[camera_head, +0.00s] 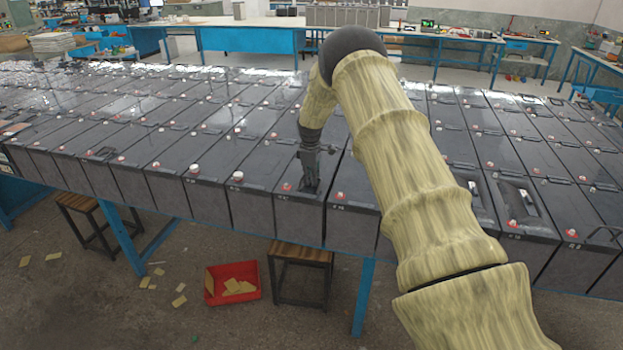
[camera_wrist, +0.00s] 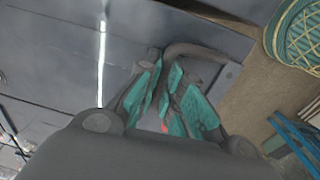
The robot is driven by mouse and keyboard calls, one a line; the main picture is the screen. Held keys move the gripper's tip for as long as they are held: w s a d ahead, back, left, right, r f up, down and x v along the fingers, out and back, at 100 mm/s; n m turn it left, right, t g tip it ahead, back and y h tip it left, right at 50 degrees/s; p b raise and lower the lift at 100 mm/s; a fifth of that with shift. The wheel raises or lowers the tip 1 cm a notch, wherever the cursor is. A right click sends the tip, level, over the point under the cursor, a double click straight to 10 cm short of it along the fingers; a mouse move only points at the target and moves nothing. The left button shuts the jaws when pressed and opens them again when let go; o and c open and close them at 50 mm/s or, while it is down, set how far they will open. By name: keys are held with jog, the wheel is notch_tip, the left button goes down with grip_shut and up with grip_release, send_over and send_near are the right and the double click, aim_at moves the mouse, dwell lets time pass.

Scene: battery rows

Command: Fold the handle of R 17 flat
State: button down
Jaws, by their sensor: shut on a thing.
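In the wrist view the teal-padded fingers of my gripper (camera_wrist: 172,88) are close together. They are shut on a dark curved handle (camera_wrist: 198,50), which stands out past the fingers to the right. The gripper hides part of the handle, and in the head view the handle cannot be made out.
Rows of similar batteries with red caps fill the blue-framed table (camera_head: 362,297). A raised handle (camera_head: 604,232) shows at far right. Below stand a red crate (camera_head: 233,283) and wooden stools (camera_head: 301,256). My arm covers several batteries right of the gripper.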

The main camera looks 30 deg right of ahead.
jog(key=c, duration=1.5)
grip_release()
jog(key=shift+c, duration=0.2)
notch_tip(320, 180, up, 12)
jog(key=shift+s+a, duration=0.3)
